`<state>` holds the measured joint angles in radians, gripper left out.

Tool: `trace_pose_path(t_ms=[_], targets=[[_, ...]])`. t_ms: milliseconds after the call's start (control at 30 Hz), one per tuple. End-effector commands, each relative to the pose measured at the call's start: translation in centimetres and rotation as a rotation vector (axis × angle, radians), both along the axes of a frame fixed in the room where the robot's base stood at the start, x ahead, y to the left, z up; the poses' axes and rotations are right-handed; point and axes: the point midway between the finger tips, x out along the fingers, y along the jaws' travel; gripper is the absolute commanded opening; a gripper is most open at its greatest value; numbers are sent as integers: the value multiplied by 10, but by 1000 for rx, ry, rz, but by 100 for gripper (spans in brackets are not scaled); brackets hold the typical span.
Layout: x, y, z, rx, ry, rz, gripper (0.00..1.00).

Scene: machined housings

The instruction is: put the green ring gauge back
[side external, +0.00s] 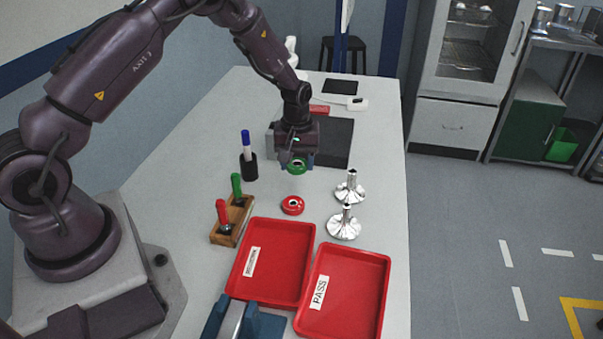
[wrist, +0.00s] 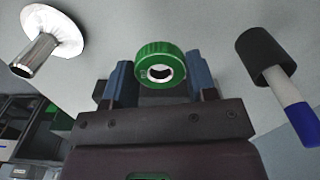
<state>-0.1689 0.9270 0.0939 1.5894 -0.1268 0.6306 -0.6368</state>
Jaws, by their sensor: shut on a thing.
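The green ring gauge (side external: 297,166) is held in my gripper (side external: 297,163), above the table. In the wrist view the green ring gauge (wrist: 160,65) sits between the two blue fingers of my gripper (wrist: 160,78), with its hole facing the camera. A red ring gauge (side external: 293,205) lies on the table in front of the held ring. A wooden stand (side external: 232,219) to the left holds a green-handled tool (side external: 236,187) and a red-handled tool (side external: 222,214).
Two shiny flanged metal parts (side external: 350,187) (side external: 344,224) stand to the right. A black cup with a blue-capped marker (side external: 248,166) stands to the left. Two red trays (side external: 270,262) (side external: 343,291), one labelled PASS, lie in front. A dark panel (side external: 335,142) lies behind my gripper.

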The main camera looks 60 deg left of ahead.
Motion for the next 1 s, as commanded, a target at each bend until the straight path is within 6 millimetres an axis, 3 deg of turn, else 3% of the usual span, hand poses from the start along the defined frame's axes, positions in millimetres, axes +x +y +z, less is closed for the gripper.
trace_pose_path(t_ms=[233, 433, 867, 900, 1000], targets=[[15, 4, -18, 0, 0, -1, 24], [14, 3, -45, -1, 2, -1, 24], [15, 3, -51, 1, -1, -1, 24], [15, 3, -51, 1, -1, -1, 61], [14, 3, -51, 0, 0, -1, 77]])
